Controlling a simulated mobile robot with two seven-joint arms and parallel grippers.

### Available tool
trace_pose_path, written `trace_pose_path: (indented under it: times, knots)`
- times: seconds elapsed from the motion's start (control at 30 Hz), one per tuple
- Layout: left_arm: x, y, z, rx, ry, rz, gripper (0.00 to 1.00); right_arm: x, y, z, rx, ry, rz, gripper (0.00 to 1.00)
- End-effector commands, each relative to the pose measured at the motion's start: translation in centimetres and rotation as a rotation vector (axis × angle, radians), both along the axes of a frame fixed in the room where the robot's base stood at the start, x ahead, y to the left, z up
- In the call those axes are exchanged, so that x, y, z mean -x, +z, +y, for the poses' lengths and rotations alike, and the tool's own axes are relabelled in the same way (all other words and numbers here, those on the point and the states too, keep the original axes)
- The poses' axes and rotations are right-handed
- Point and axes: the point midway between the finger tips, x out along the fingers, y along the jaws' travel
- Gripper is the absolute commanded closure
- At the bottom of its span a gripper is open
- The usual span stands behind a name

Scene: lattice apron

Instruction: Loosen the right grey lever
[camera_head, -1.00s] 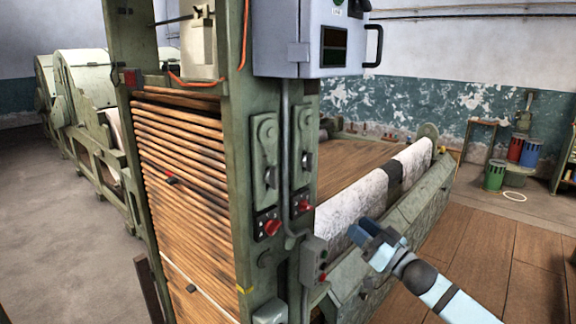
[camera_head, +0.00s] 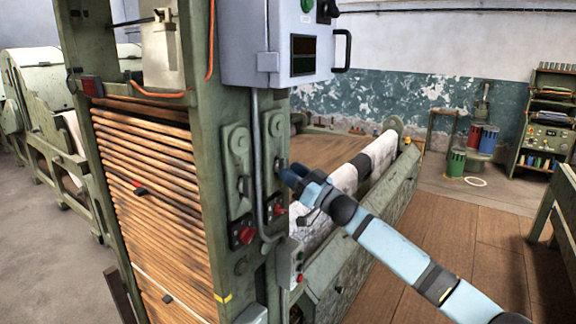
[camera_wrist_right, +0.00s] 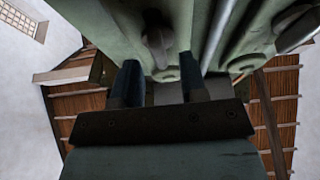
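Two grey levers sit side by side on green plates on the machine's post. The left grey lever (camera_head: 244,186) hangs on the nearer plate. The right grey lever (camera_head: 278,164) is on the plate beside it, partly hidden by my right gripper (camera_head: 290,175), whose fingertips are right at it. In the right wrist view, the fingers of my right gripper (camera_wrist_right: 160,80) are apart with nothing gripped between them. A grey lever (camera_wrist_right: 157,40) shows just beyond the gap between the fingertips; contact cannot be told. My left gripper is not in view.
Red knobs (camera_head: 246,235) sit below the levers, and a grey conduit (camera_head: 259,170) runs down between the plates. A grey control box (camera_head: 290,45) overhangs above. A white roller (camera_head: 345,178) lies behind my right arm. The wooden floor (camera_head: 465,250) at right is clear.

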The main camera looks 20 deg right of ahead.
Motion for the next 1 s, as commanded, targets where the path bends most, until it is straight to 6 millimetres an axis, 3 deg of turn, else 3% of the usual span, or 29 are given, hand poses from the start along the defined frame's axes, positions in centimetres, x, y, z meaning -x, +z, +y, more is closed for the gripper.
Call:
trace_pose_path:
  times: [0.2, 0.47, 0.67, 1.0]
  knots:
    - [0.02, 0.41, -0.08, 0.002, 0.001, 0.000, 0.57, -1.18, 0.62, 0.90, 0.000, -0.001, 0.000, 0.61]
    - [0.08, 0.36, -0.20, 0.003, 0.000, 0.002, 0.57, -1.25, 0.62, 0.97, 0.000, 0.000, 0.000, 0.61]
    - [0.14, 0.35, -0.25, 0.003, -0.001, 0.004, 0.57, -1.24, 0.62, 0.97, 0.000, 0.000, 0.000, 1.00]
    - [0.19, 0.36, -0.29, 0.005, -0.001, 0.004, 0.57, -1.26, 0.80, 0.93, 0.010, -0.001, -0.011, 1.00]
